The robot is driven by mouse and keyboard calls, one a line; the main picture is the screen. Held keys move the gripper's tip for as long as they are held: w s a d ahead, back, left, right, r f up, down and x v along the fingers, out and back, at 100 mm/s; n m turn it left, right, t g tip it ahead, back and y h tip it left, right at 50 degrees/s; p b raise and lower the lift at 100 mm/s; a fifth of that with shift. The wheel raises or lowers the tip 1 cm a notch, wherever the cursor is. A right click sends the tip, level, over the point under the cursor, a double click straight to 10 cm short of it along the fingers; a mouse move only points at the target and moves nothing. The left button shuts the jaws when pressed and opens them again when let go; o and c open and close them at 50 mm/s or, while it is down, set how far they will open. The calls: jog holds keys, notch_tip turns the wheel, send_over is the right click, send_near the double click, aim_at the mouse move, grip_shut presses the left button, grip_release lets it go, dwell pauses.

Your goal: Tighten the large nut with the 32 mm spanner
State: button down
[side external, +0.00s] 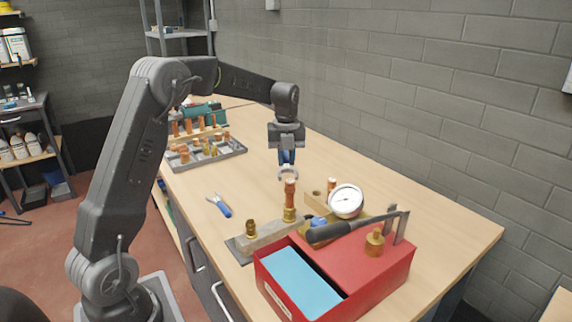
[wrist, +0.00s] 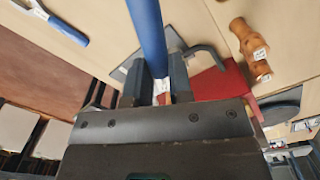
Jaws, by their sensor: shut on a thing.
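My gripper (side external: 287,150) is shut on a blue-handled tool, which appears to be the spanner (side external: 288,173). Its pale, rounded head hangs below the fingers, just above or in front of an upright copper pipe (side external: 291,190); contact cannot be told. In the wrist view, the blue handle (wrist: 149,35) runs up from between my fingers (wrist: 161,88). A brass nut (side external: 290,214) sits at the foot of the copper pipe on a grey block (side external: 268,235). A smaller brass fitting (side external: 251,227) stands at the block's left end. Size markings are unreadable.
A red case (side external: 385,270) with a blue-lined compartment stands at the front right. A black-handled tool (side external: 345,230) and brass piece (side external: 375,241) rest on it. A gauge (side external: 346,201) is behind. Another blue-handled tool (side external: 222,207) lies left. A grey fittings tray (side external: 225,151) is farther back.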

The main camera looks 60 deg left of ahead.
jog(key=shift+r, duration=2.5)
